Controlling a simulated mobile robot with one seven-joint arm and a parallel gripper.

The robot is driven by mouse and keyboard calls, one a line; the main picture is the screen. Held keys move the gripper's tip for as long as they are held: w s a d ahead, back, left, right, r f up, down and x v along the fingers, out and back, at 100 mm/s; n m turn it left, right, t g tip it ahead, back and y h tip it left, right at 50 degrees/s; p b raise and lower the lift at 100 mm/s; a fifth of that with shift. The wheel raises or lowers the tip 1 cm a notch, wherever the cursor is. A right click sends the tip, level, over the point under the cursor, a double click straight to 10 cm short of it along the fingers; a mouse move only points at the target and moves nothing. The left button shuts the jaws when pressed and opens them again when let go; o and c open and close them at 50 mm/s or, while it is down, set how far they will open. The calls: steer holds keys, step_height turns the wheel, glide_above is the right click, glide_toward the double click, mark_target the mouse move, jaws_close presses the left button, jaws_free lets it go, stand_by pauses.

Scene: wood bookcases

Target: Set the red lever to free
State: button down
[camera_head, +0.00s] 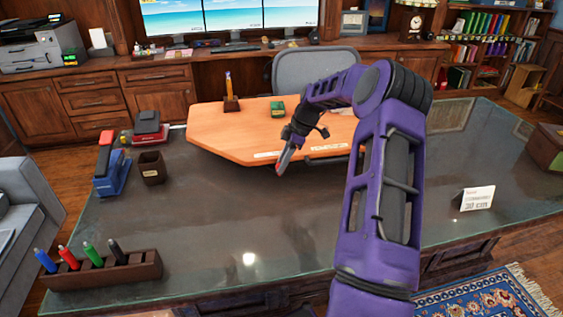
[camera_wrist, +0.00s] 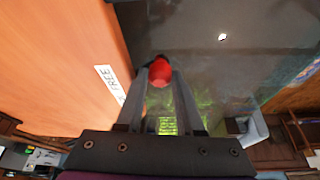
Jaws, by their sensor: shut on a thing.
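The red lever's rounded knob (camera_wrist: 160,71) sits between my fingertips in the wrist view. My gripper (camera_head: 283,163) is shut on it, at the front edge of the orange wooden board (camera_head: 225,130). In the head view only a little red shows at the fingertips, and the lever's shaft is hidden. A white label (camera_wrist: 108,82) on the board reads "REE", its first letter unclear; it lies left of the knob in the wrist view. In the head view one white label (camera_head: 266,155) is beside the fingertips and another (camera_head: 331,146) is farther right.
The board lies on a glossy dark desk (camera_head: 225,225). A marker holder (camera_head: 120,274), a brown cup (camera_head: 151,167) and a blue-and-red stapler-like item (camera_head: 111,168) stand at left. A small calendar card (camera_head: 477,198) stands at right. The desk's front middle is clear.

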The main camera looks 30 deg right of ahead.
steer(key=c, duration=0.5)
jaws_free()
steer(key=shift+c, duration=0.2)
